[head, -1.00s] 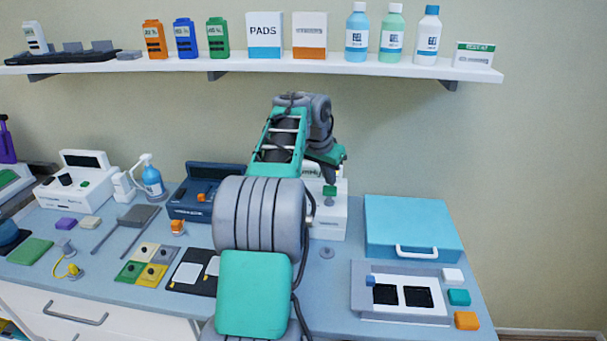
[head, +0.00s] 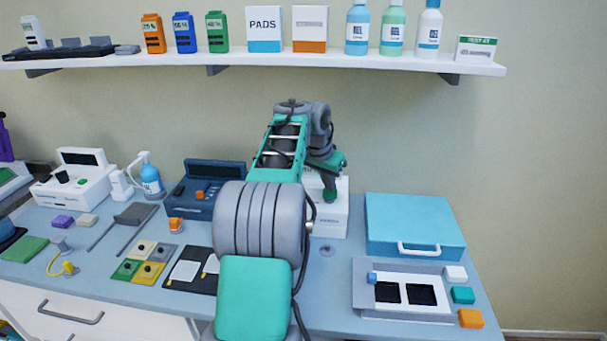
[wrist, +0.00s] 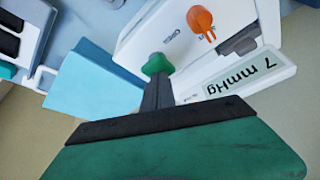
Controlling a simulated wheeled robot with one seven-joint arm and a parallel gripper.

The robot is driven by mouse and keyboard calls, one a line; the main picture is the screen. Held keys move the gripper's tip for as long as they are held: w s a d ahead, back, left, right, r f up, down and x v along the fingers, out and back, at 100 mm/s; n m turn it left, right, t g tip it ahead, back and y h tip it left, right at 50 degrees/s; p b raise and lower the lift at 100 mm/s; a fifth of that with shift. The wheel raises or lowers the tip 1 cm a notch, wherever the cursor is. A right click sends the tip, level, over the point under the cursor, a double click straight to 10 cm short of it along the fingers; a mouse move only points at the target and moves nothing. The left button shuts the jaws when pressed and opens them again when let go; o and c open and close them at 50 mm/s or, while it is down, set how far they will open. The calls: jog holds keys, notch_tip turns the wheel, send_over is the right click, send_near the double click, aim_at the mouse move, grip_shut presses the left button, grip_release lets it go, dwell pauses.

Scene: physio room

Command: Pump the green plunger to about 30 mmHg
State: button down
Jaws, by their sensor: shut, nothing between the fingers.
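The white pump unit (head: 330,222) stands on the bench behind my arm, partly hidden by it. In the wrist view its casing (wrist: 150,40) shows with a tilted display (wrist: 240,78) reading 7 mmHg. The green plunger (wrist: 157,64) is right at the tips of my gripper (wrist: 157,82), which is shut with nothing between its fingers. The tips overlap the plunger's near edge in this view; I cannot tell whether they touch it.
An orange knob (wrist: 202,22) sits on the unit's casing. A blue case (head: 415,226) is to the right of the unit, a dark blue device (head: 206,187) to its left. A tray with dark pads (head: 405,312) lies at the front right. A shelf (head: 280,62) runs above.

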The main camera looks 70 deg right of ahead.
jog(key=shift+f+b, duration=0.3)
jog(key=shift+f, duration=0.4)
notch_tip(320, 180, up, 5)
jog(key=p, duration=0.4)
jog(key=shift+f+p, duration=0.1)
jog(key=shift+p, duration=0.2)
